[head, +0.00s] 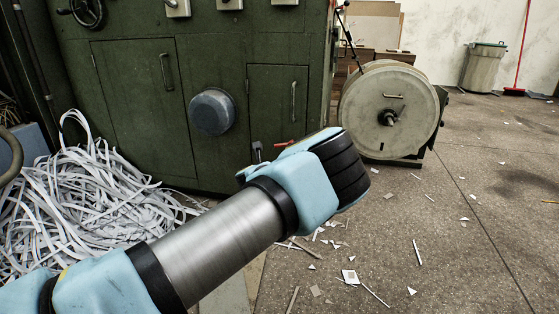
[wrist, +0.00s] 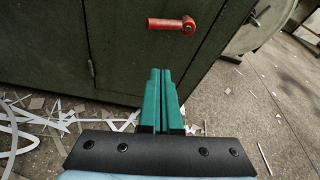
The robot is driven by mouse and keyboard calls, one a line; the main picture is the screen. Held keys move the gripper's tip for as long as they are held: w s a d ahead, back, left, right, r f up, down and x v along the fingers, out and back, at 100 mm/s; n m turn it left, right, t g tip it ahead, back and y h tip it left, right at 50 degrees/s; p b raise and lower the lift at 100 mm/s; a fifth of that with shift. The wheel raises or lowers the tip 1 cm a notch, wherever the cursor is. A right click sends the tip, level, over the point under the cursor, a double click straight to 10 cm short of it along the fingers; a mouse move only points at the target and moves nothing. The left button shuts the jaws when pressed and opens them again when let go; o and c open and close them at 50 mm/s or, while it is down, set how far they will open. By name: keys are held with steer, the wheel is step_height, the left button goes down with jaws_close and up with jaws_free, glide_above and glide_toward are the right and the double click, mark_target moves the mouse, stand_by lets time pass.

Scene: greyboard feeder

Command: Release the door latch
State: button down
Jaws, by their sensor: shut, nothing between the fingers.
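A red lever latch (wrist: 172,24) sits on the green cabinet's front in the wrist view, lying roughly level, with its round hub at the right end. In the head view only a bit of the red latch (head: 285,143) shows above my arm. My gripper (wrist: 161,72) has green fingers pressed together, with nothing between them. In the picture its tips lie below the latch and apart from it. The head view hides the fingers behind my own wrist. The green right-hand door (head: 275,105) looks shut, with an upright bar handle.
A round blue-grey knob (head: 211,111) sticks out of the cabinet. A large reel (head: 390,112) stands at right. Shredded paper strips (head: 85,205) heap at left. The right floor is open, with scattered scraps.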

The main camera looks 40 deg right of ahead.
steer(key=p+v, duration=0.2)
steer(key=v, duration=0.4)
steer(key=shift+a, duration=0.25)
steer(key=shift+w, duration=0.15)
